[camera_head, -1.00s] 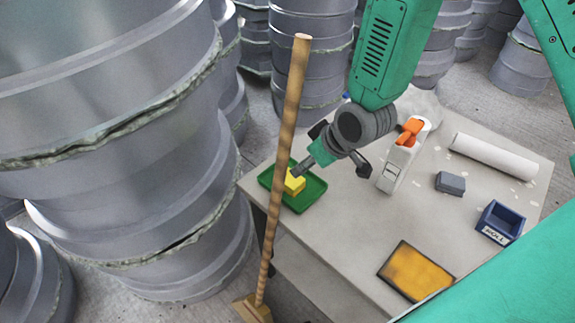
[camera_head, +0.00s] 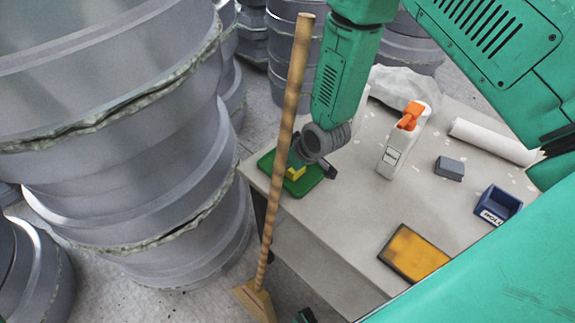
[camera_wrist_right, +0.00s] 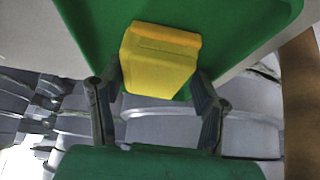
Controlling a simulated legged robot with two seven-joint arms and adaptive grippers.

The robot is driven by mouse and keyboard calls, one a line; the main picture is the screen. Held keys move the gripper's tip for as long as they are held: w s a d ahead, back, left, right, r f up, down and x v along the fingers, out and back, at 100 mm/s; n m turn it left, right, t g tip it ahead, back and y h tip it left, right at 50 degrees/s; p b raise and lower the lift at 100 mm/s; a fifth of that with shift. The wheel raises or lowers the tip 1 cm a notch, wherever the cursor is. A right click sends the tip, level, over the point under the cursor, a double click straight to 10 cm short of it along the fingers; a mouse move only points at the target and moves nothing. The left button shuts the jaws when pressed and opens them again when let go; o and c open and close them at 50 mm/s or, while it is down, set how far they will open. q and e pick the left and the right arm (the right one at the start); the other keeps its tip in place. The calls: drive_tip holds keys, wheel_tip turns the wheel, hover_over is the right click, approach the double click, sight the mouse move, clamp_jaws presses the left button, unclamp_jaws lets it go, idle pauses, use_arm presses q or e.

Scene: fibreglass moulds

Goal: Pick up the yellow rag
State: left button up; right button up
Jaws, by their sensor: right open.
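The yellow rag (camera_head: 296,173) looks like a small folded block on the green tray (camera_head: 313,182), at the left corner of the table. My right gripper (camera_head: 300,163) is down over the tray at the rag and hides part of it. In the right wrist view the rag (camera_wrist_right: 158,62) is between the two fingers of my right gripper (camera_wrist_right: 157,88). The fingers are spread, one on each side of the rag. I cannot tell if they touch it. My left gripper is not clearly in view.
A wooden pole (camera_head: 284,140) stands upright close to the tray's left side. A white spray bottle (camera_head: 395,152), grey block (camera_head: 449,168), blue bin (camera_head: 497,206), yellow-orange pad (camera_head: 415,254) and white roll (camera_head: 495,142) are on the table (camera_head: 345,225). Large grey moulds (camera_head: 110,130) stand at left.

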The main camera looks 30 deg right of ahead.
drive_tip(key=shift+s+d, duration=0.1)
drive_tip(key=shift+d, duration=0.25)
drive_tip(key=c, duration=0.9)
drive_tip(key=shift+d, duration=0.1)
drive_tip(key=shift+c, duration=0.3)
use_arm(q)
drive_tip(key=shift+s+d+r, duration=0.1)
drive_tip(key=shift+d, duration=0.25)
